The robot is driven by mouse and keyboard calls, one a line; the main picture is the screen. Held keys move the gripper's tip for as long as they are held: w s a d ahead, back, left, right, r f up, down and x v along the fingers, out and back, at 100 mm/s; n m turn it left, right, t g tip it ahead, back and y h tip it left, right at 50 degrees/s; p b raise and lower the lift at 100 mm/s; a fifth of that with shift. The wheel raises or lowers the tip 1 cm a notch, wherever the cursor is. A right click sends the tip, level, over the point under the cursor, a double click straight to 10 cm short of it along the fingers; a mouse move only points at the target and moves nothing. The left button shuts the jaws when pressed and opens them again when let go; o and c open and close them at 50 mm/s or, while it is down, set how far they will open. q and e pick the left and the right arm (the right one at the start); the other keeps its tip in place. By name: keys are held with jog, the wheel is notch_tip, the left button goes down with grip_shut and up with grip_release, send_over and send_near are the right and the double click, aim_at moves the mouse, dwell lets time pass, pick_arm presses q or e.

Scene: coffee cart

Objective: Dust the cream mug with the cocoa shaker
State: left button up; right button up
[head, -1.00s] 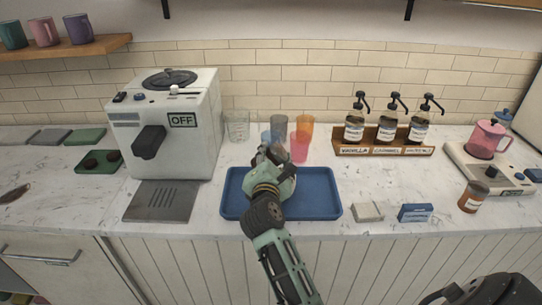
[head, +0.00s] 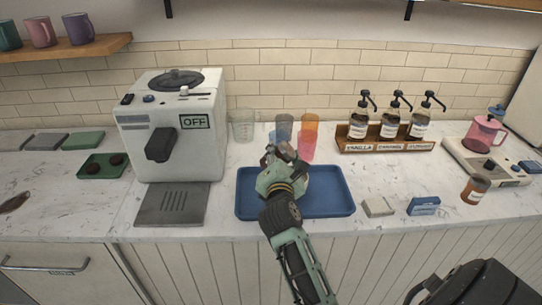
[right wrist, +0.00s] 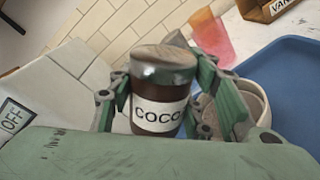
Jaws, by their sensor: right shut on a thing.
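My right gripper (head: 270,158) is over the left half of the blue tray (head: 335,212). It is shut on the cocoa shaker, a dark brown jar with a metal lid and a white COCOA label, clear in the right wrist view (right wrist: 160,92). The cream mug (right wrist: 254,100) shows in the right wrist view just right of the shaker, partly behind a finger, with its rim and brownish inside visible. In the head view my gripper hides most of the mug and shaker. I cannot tell how far the shaker is tilted. My left gripper is not in view.
A white coffee machine (head: 170,120) stands left of the tray. Coloured cups (head: 308,132) and a clear cup (head: 243,125) stand behind it. A syrup rack (head: 385,146), a pale block (head: 378,207), a blue box (head: 423,205) and an amber jar (head: 475,190) are to the right.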

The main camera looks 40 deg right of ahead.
aim_at(280, 147)
jog(key=shift+d+r+n+p, duration=0.15)
jog(key=shift+r+n+p, duration=0.4)
jog(key=shift+r+n, duration=0.2)
jog(key=r+n+p, duration=0.2)
jog(key=shift+w+a+r+n, duration=0.1)
jog(key=shift+a+r+n, duration=0.1)
jog(key=shift+n, duration=0.15)
jog(key=r+n+p, duration=0.1)
jog(key=a+r+n+h+p, duration=0.1)
jog(key=n+p, duration=0.1)
jog(key=shift+w+a+r, duration=0.1)
jog(key=shift+w+a, duration=0.15)
jog(key=shift+w, duration=0.15)
jog(key=shift+w+a+r+n+p, duration=0.1)
jog(key=shift+r+n+p, duration=0.1)
jog(key=shift+n+p, duration=0.3)
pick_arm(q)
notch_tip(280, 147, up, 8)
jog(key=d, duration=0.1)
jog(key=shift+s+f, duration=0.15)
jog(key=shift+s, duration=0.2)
pick_arm(e)
jog(key=shift+a, duration=0.15)
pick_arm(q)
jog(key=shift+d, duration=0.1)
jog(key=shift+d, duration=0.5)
